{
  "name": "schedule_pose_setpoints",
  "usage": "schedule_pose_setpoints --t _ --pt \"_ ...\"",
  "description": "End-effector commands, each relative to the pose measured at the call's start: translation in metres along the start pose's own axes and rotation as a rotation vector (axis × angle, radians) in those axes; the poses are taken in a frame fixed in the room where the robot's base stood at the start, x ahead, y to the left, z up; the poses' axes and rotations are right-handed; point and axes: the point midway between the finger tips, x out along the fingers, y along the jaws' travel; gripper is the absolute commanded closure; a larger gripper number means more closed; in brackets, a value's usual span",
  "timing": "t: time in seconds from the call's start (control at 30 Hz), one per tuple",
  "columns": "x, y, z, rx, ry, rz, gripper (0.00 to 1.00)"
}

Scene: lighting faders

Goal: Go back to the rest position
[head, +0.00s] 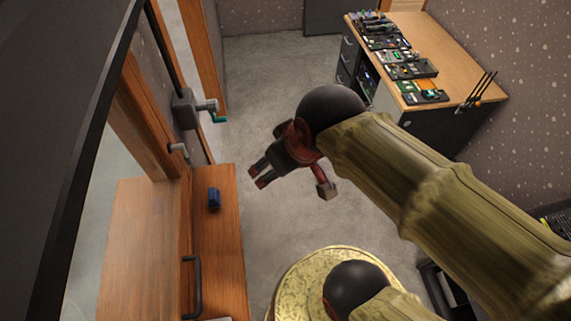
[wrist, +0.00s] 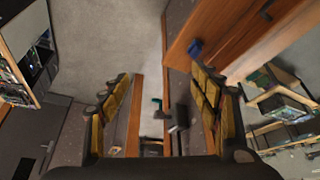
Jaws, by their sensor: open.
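My gripper (head: 258,176) hangs in mid-air over the grey floor, near the middle of the head view. Its dark jaws point down and left, and the arm in an olive sleeve reaches in from the right. In the wrist view my gripper (wrist: 165,88) shows its yellow-padded fingers spread wide apart. Nothing is between them, only floor and wooden furniture farther off. It touches nothing that I can see.
A desk (head: 462,78) with several control devices (head: 410,70) stands at the back right. A wooden ledge (head: 222,255) with a blue block (head: 214,198) lies at left. A wall-mounted box (head: 186,110) is above it. Open floor (head: 262,80) lies beyond my gripper.

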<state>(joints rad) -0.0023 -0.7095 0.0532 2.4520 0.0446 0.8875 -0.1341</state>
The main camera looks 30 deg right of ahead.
Motion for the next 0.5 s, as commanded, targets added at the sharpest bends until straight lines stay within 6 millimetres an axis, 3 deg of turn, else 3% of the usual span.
schedule_pose_setpoints --t 0.13,0.5 --pt "-0.0119 0.0075 0.011 0.093 0.029 0.034 0.37" --pt "-0.0139 0.0085 0.0118 0.109 0.031 0.038 0.37"
